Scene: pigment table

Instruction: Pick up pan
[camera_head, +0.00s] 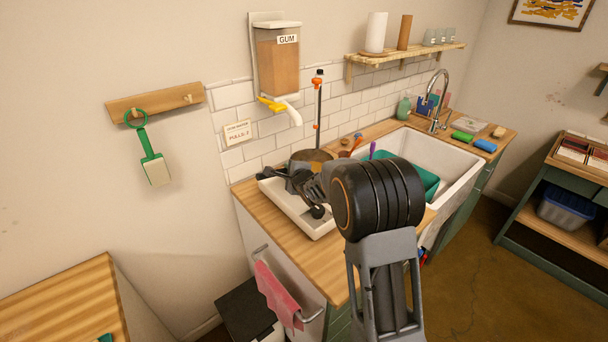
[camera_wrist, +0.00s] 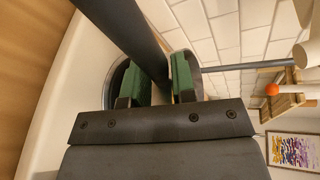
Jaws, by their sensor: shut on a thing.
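In the wrist view, my gripper (camera_wrist: 162,79) has its green-padded fingers closed on both sides of a dark bar, which looks like the handle of the pan (camera_wrist: 125,30). A dark round form shows behind the fingers, mostly hidden by them. In the head view, my gripper (camera_head: 270,174) is over the white tray on the counter, partly hidden by my wrist. A round dark vessel with a brown top (camera_head: 312,156) stands just behind it; I cannot tell whether this is the pan's body. Whether the pan touches the tray is hidden.
The white tray (camera_head: 283,203) lies on the wooden counter. A thin upright rod with orange parts (camera_head: 319,100) stands behind it. The gum dispenser (camera_head: 278,60) hangs on the wall above. A white sink (camera_head: 458,170) with a green basin (camera_head: 427,184) is at the right.

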